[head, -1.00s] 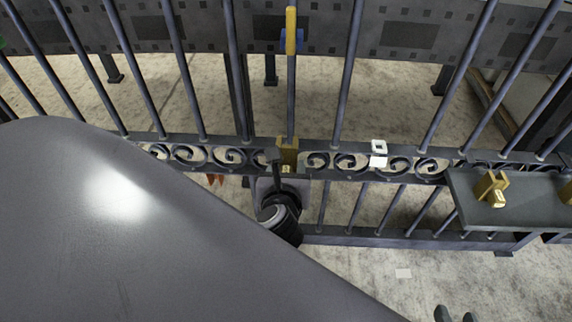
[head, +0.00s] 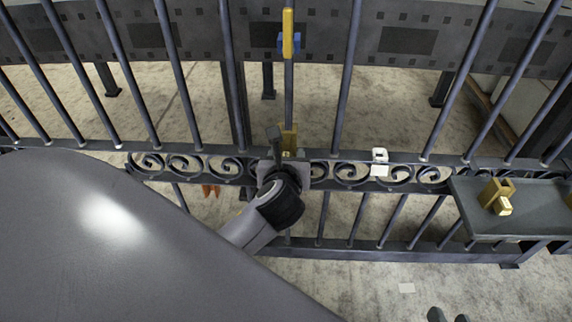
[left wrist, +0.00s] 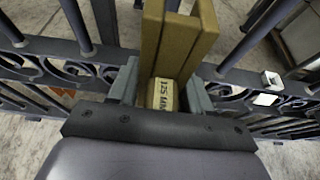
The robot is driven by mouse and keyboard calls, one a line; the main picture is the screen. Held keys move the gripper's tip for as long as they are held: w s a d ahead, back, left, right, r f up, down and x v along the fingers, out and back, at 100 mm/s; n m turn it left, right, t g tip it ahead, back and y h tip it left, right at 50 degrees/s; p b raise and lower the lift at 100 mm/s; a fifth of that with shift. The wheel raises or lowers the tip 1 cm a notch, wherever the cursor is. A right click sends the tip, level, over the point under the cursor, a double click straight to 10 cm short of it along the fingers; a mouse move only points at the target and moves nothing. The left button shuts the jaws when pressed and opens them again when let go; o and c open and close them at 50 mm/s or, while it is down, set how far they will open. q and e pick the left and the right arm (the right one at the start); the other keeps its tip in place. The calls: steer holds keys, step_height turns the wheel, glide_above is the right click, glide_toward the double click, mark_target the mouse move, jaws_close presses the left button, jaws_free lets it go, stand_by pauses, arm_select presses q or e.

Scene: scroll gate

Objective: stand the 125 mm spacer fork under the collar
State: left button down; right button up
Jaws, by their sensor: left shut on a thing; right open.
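My left gripper (head: 287,158) is at the gate's scroll band, shut on a brass-coloured spacer fork (head: 290,138). In the left wrist view the fork (left wrist: 163,95) stands between the fingers (left wrist: 157,90), its two prongs pointing away and up; its pale label reads 125 MM. A blue piece (head: 283,41), apparently the collar, sits on a yellow-topped rod (head: 289,88) well above the fork in the picture. Whether the fork touches the rod I cannot tell.
The gate's dark bars and scroll band (head: 350,173) span the view. A grey shelf (head: 540,215) at right bears another brass fork (head: 497,193) and part of a further one at the edge. A small white block (head: 380,156) sits on the band. My left arm covers the lower left.

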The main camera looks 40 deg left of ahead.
arm_select(q)
steer(key=shift+w+a+b, duration=0.4)
steer(key=shift+w+b, duration=0.05)
steer(key=shift+w, duration=0.25)
steer(key=shift+w+a+r+p, duration=0.15)
steer(key=shift+w+r+p, duration=0.1)
steer(key=shift+p, duration=0.1)
steer(key=shift+w+a+p, duration=0.25)
steer(key=shift+w+p, duration=0.05)
steer(key=shift+w, duration=0.1)
steer(key=shift+w+a+f+p, duration=0.1)
steer(key=shift+w+a+p, duration=0.3)
steer(key=shift+w, duration=0.3)
steer(key=shift+w+a+p, duration=0.3)
steer(key=shift+w+a, duration=0.1)
steer(key=shift+w, duration=0.25)
arm_select(e)
steer(key=shift+s+d+r+h, duration=0.2)
steer(key=shift+d+h, duration=0.2)
steer(key=shift+d, duration=0.25)
arm_select(q)
steer(key=shift+a+p, duration=0.15)
steer(key=shift+p, duration=0.35)
arm_select(e)
steer(key=shift+r, duration=0.55)
